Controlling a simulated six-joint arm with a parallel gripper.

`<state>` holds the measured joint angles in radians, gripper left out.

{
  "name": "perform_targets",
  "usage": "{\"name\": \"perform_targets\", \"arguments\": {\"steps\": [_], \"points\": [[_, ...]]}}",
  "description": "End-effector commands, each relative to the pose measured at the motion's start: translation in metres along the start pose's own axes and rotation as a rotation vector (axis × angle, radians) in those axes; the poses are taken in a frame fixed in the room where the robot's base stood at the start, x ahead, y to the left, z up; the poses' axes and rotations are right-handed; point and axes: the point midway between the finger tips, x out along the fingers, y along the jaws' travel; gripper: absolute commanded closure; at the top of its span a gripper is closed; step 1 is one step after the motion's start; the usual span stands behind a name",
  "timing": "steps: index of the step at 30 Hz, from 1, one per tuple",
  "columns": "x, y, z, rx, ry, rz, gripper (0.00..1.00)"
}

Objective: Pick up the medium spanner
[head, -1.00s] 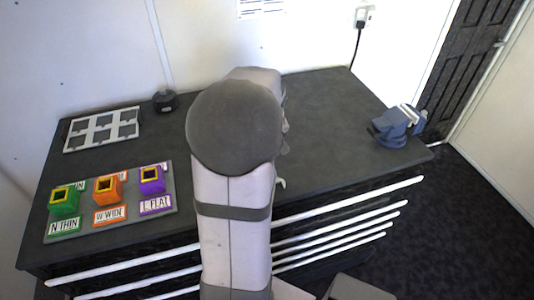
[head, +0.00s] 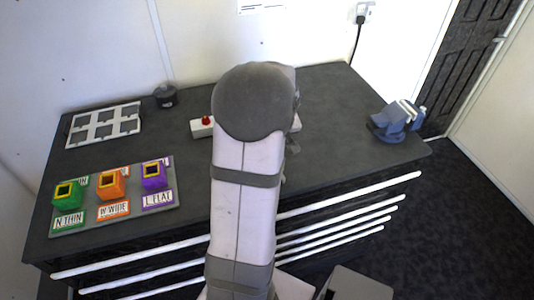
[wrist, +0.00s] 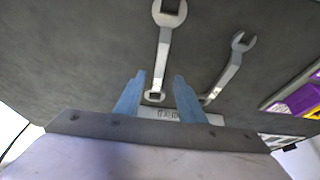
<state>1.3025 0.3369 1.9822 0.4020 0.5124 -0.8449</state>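My gripper (wrist: 160,76) shows in the wrist view as two blue fingers standing apart, open, with nothing clamped between them. A silver spanner (wrist: 163,52) lies on the dark worktop, its shaft running between the fingers in the picture and its smaller end close to them. A second silver spanner (wrist: 228,72) lies to the right, slanted, its lower end partly behind the right finger. I cannot tell for sure which one is the medium spanner.
On the dark worktop (head: 335,120) are a white box with a red button (head: 202,127), a grey slotted frame (head: 103,125), a labelled board (head: 165,215) with green, orange and purple holders, a black round pot (head: 165,96) and a blue vise (head: 396,122).

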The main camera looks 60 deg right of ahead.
Motion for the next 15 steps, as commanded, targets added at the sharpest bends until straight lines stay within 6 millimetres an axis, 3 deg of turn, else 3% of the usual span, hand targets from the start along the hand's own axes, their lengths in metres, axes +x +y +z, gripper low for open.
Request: {"name": "perform_targets", "arguments": {"steps": [9,15], "points": [[0.032,0.001,0.001,0.000,-0.003,-0.001,0.64],[0.039,0.001,0.001,-0.001,-0.001,0.001,0.64]]}}
